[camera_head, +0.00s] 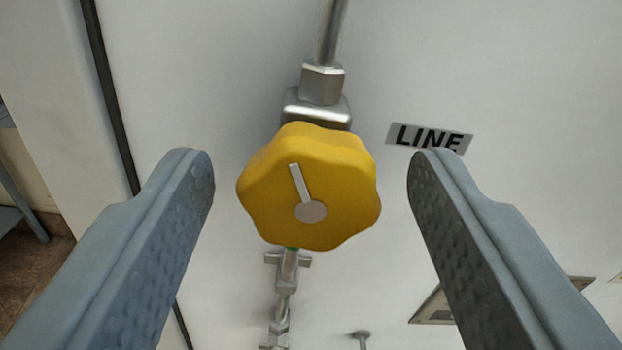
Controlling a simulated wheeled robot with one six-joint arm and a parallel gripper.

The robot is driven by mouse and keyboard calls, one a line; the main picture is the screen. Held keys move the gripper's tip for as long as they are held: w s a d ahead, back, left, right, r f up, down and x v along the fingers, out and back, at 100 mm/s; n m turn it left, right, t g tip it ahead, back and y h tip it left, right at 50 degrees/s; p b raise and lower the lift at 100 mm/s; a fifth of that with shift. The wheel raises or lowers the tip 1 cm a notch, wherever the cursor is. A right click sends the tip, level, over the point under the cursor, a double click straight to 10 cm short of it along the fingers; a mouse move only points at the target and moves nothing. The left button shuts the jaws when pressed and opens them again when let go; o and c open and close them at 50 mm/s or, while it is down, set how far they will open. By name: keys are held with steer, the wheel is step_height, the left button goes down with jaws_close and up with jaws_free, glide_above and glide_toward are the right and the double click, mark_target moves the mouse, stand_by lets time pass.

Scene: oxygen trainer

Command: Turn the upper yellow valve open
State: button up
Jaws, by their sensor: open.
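A yellow lobed valve knob (345,200) is in the middle of the view, on a vertical metal pipe. A grey pointer line on its face runs from the round centre cap up and slightly left. My gripper (312,165) is open, with one grey finger on each side of the knob. Clear gaps show between the knob and both fingers, so neither appears to touch it. The pipe behind the knob is partly hidden by it.
A white panel (450,60) lies behind the knob. A "LINE" label (430,138) is near the right fingertip. Metal pipe fittings (320,85) run above and below the knob. A dark strip (108,85) runs down the panel's left side.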

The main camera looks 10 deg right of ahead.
steer(key=c, duration=1)
